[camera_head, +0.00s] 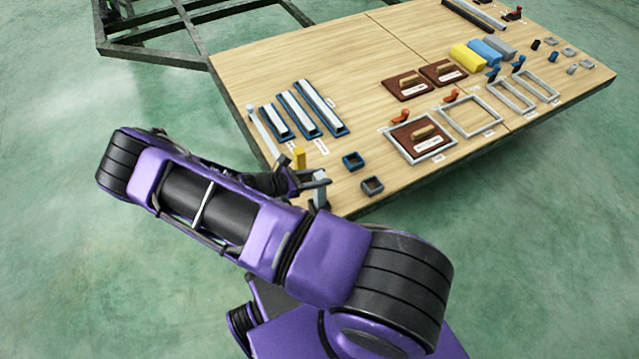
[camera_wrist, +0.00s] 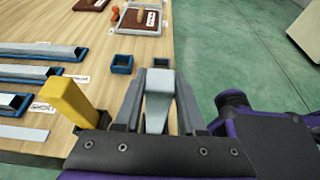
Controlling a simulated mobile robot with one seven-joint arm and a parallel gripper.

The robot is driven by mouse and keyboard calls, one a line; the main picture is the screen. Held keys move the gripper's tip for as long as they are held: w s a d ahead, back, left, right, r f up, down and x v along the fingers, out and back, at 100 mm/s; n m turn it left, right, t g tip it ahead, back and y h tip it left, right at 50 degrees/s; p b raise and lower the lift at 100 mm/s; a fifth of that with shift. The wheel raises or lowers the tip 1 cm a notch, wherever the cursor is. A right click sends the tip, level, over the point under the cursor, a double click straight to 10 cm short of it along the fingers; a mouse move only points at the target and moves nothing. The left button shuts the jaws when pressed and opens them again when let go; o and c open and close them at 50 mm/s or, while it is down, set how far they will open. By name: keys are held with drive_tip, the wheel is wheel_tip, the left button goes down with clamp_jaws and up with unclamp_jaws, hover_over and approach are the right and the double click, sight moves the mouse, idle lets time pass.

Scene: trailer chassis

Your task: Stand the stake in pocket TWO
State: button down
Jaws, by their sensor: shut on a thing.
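My gripper (camera_wrist: 158,105) is shut on a pale grey stake (camera_wrist: 158,98), seen between the fingers in the wrist view. In the head view the grey stake (camera_head: 320,188) stands roughly upright at the table's near edge, partly hidden by my arm. A yellow post (camera_head: 298,157) stands beside it, also in the wrist view (camera_wrist: 70,100). A blue square pocket (camera_head: 352,160) and a grey square pocket (camera_head: 372,186) lie to the right of the stake. In the wrist view the blue pocket (camera_wrist: 122,64) is beyond my fingers. I cannot read which pocket is TWO.
The wooden table (camera_head: 345,55) also carries blue trays with white bars (camera_head: 310,108), a flat grey strip (camera_head: 264,132), brown boards in frames (camera_head: 420,137) and coloured blocks (camera_head: 467,57). Green floor lies open beyond the near edge.

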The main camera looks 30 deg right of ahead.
drive_tip(key=shift+f, duration=1.2)
drive_tip(key=shift+f, duration=0.2)
drive_tip(key=shift+c, duration=2.4)
unclamp_jaws()
drive_tip(key=v, duration=1.2)
drive_tip(key=shift+r+p, duration=0.25)
drive_tip(key=shift+p, duration=0.15)
